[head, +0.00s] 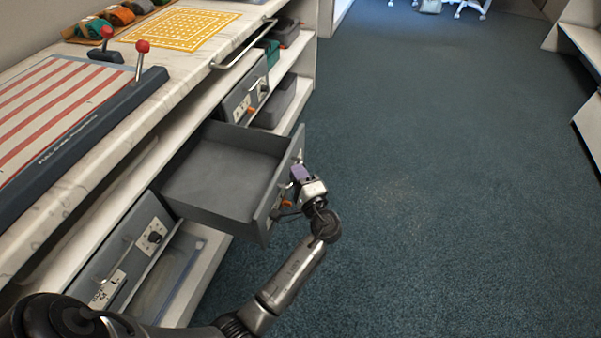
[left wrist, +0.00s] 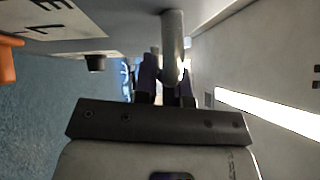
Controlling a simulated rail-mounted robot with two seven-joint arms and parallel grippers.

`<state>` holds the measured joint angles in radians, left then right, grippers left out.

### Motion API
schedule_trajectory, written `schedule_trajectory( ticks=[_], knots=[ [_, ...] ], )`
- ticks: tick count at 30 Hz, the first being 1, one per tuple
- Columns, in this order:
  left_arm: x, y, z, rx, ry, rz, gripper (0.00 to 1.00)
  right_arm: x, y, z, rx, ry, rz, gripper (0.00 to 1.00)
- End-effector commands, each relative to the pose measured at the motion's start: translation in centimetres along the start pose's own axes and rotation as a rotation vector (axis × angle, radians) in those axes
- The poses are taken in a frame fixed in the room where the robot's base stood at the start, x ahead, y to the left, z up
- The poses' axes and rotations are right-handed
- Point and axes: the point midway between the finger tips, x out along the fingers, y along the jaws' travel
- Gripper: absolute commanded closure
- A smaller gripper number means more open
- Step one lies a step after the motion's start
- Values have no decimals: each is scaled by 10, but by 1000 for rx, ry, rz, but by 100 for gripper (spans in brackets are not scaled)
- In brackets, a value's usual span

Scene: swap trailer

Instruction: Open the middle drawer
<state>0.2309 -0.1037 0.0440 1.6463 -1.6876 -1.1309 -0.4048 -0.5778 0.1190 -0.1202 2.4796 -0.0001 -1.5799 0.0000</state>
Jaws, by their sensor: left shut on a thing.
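The middle drawer (head: 215,168) is a dark grey box between two other drawer fronts. It is pulled well out from under the counter, and its inside is empty. My left gripper (head: 301,174) is at the outer face of its grey front panel (head: 265,212). In the left wrist view my left gripper's dark fingers (left wrist: 167,82) are shut around a grey bar handle (left wrist: 172,38) beside the pale panel. The fingertips are partly hidden by the bar. My right gripper is in neither view.
A shut drawer (head: 118,258) is at the near left, and another (head: 243,96) lies beyond. The marble counter (head: 222,50) above holds a red-striped board (head: 62,100), red-knobbed levers (head: 142,47) and a yellow mat (head: 182,28). The blue carpet (head: 430,170) to the right is clear.

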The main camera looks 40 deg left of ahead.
Motion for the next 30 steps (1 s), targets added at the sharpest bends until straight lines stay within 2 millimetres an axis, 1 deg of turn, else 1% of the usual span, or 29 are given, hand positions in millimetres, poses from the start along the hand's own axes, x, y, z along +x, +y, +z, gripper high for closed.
schedule_trajectory(
  ticks=[14, 15, 23, 30],
  knots=[
    [0, 0, 2, 2, -14, 2, 100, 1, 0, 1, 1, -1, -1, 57],
    [0, 0, 2, 2, -14, 2, 88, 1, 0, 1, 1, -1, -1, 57],
    [0, 0, 1, 2, -12, 2, 63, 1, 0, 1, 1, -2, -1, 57],
    [-1, 0, 1, 2, -11, 2, 63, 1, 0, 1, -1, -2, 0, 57]
  ],
)
